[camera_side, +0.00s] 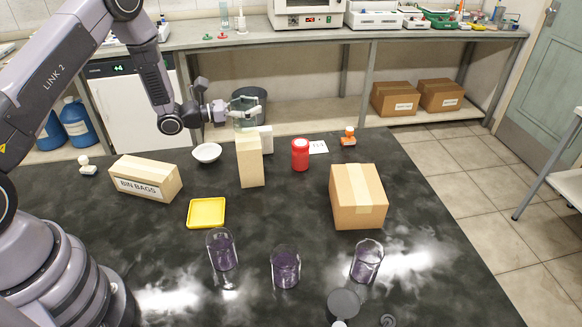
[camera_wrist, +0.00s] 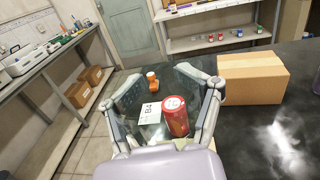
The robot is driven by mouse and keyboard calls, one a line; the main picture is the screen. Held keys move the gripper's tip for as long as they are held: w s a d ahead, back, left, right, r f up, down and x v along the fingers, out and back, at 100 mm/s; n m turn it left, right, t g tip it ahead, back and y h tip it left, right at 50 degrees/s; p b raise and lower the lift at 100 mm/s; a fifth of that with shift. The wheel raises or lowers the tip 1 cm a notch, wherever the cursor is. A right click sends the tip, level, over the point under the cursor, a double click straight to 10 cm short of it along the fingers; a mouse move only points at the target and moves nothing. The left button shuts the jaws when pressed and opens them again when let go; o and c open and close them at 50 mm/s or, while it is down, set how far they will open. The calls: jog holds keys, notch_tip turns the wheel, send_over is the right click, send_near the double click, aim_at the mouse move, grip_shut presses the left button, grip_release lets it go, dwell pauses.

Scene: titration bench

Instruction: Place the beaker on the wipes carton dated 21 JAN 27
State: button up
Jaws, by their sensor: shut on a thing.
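My gripper (camera_side: 236,107) is shut on a clear glass beaker (camera_side: 246,119), held in the air at the table's far side, above two narrow upright cartons. In the wrist view my gripper (camera_wrist: 163,100) has a finger on either side of the see-through beaker (camera_wrist: 188,78). The front carton is tan (camera_side: 249,165); a paler, whitish carton (camera_side: 266,139) stands behind it, partly hidden. No date is legible on either, so I cannot tell which is the wipes carton dated 21 JAN 27. I cannot tell whether the beaker touches a carton.
A red jar (camera_side: 300,155), white card (camera_side: 318,147) and orange-capped bottle (camera_side: 348,137) stand to the right.

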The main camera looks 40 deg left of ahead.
jog(key=shift+w+f, duration=0.15)
jog(key=shift+f, duration=1.6)
jog(key=shift+f, duration=0.15)
jog(key=o, duration=1.4)
jog(key=shift+c, duration=0.2)
